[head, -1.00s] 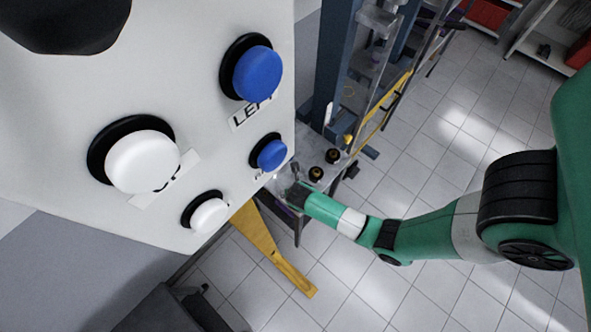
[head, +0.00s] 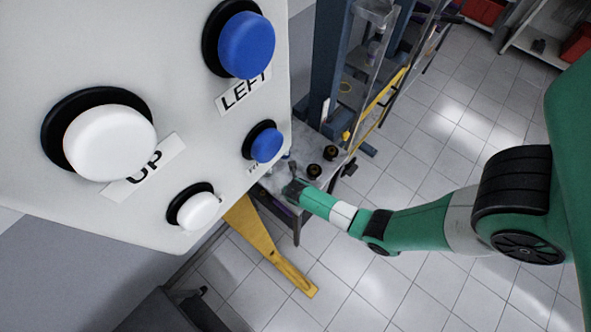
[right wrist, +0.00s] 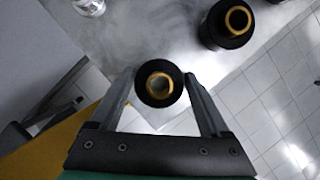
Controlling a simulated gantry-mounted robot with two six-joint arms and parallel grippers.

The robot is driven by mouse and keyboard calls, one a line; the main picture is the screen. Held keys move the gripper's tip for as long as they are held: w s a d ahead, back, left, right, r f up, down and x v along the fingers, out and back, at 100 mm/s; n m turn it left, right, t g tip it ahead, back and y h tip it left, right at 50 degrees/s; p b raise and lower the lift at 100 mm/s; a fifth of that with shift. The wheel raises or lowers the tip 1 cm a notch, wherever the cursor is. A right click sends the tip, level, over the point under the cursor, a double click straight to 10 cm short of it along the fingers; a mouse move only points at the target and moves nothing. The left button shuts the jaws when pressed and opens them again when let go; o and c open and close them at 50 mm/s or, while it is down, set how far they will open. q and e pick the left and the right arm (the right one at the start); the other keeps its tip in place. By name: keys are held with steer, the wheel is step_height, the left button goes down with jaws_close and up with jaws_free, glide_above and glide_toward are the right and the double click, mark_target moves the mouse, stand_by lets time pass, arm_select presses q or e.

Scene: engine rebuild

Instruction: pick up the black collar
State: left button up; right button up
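A black collar (right wrist: 160,83) with a brass-coloured inner ring appears between my right gripper's fingertips (right wrist: 159,76) in the right wrist view. The two fingers stand apart on either side of it. I cannot tell whether the collar is between the fingers or below them. A second black ringed part (right wrist: 235,22) stands beyond it at the upper right. In the head view my right gripper (head: 291,187) is over the grey table, beside two small black parts, a nearer one (head: 313,171) and a farther one (head: 331,152). My left gripper is not in view.
A large pale control box (head: 190,110) with blue and white buttons fills the head view's left. A blue post (head: 327,70) and shelving stand behind the table (head: 300,143). A yellow leg (head: 265,250) lies below. A shiny clear object (right wrist: 90,6) is at the wrist view's upper left.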

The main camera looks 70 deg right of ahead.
jaws_close()
stand_by(0.3)
steer(key=shift+r, duration=0.45)
step_height(320, 180, up, 3)
steer(key=shift+p, duration=0.85)
steer(key=s+a+r+p, duration=0.2)
steer(key=s+a+r, duration=0.5)
steer(key=s+r, duration=0.2)
steer(key=shift+s+a+p, duration=0.3)
steer(key=shift+s+a, duration=0.1)
steer(key=shift+s, duration=0.85)
